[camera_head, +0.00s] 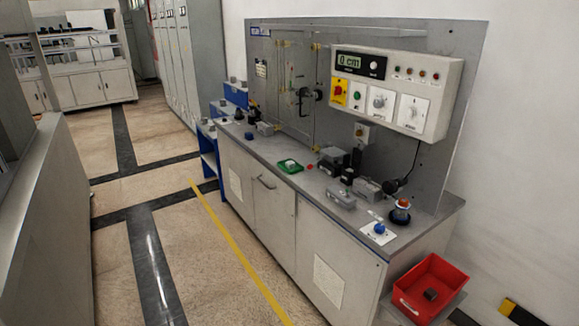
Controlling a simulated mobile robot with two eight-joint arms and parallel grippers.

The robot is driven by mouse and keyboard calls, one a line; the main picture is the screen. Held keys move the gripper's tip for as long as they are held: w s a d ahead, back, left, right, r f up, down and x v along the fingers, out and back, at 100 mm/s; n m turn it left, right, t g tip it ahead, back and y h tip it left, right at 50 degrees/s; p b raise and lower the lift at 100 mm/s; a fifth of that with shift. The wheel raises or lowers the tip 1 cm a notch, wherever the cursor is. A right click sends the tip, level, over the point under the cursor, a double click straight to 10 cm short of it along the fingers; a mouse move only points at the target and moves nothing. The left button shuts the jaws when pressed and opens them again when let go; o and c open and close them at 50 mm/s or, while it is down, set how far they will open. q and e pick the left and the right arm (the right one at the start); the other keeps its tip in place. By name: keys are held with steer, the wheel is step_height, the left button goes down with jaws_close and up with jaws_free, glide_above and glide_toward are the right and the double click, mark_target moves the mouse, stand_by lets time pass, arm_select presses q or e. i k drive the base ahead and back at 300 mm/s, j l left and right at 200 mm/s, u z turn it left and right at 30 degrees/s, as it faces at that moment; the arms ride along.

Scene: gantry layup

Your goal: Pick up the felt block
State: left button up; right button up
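I cannot tell for certain which item is the felt block. A small dark block (430,294) lies in the red bin (403,303) at the lower right. A small pale piece (290,162) sits on a green tray (297,171) near the middle of the workbench. Several grey and dark blocks stand on the bench, including a grey one (340,199) near its front edge. Neither of my grippers shows in the head view.
The grey workbench (316,188) carries an upright panel with a control box (396,88). A blue knob on a white plate (379,229) and a round dark base with an orange-red top (401,211) stand at the right end. The floor (205,255) in front is clear.

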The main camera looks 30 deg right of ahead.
mark_target(290, 164)
steer(key=i+l+z, duration=0.35)
steer(key=i, duration=0.95)
steer(key=i+z, duration=0.4)
steer(key=i, duration=0.9)
